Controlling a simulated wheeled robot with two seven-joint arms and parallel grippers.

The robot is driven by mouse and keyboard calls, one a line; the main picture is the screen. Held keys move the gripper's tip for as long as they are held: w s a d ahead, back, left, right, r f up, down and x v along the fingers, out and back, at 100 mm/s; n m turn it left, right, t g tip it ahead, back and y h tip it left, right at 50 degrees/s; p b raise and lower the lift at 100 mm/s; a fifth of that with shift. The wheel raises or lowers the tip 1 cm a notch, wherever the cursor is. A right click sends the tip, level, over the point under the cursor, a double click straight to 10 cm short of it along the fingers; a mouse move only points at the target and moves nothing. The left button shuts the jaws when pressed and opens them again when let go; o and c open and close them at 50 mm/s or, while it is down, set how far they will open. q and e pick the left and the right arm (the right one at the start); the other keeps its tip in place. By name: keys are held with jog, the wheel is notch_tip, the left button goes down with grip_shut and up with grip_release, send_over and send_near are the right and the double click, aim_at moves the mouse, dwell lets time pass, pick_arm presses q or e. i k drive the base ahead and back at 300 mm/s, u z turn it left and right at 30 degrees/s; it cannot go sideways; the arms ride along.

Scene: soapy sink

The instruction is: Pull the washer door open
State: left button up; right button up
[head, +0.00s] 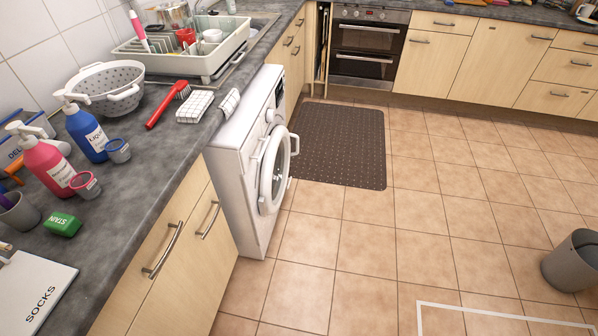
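The white washer (229,179) stands under the dark counter, left of the picture's middle, with its front facing right. Its round door (268,182) has a white rim and dark glass, seen at a steep angle. The door bulges out from the front; I cannot tell for sure whether it is shut or slightly ajar. A small pale handle (295,144) shows at the door's right edge. Neither of my grippers is in view, and nothing touches the door.
Tiled floor (350,255) in front of the washer is clear. A dark mat (340,145) lies beyond the door. A grey bin (572,262) stands at far right. Bottles, a colander (106,88), a red brush (168,104) and a dish rack (185,55) crowd the counter.

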aim_at(268, 204)
jog(key=z, duration=0.7)
jog(key=i, duration=0.6)
jog(key=z, duration=1.15)
jog(key=i, duration=1.75)
jog(key=u, duration=1.2)
jog(key=i, duration=0.55)
jog(key=u, duration=0.65)
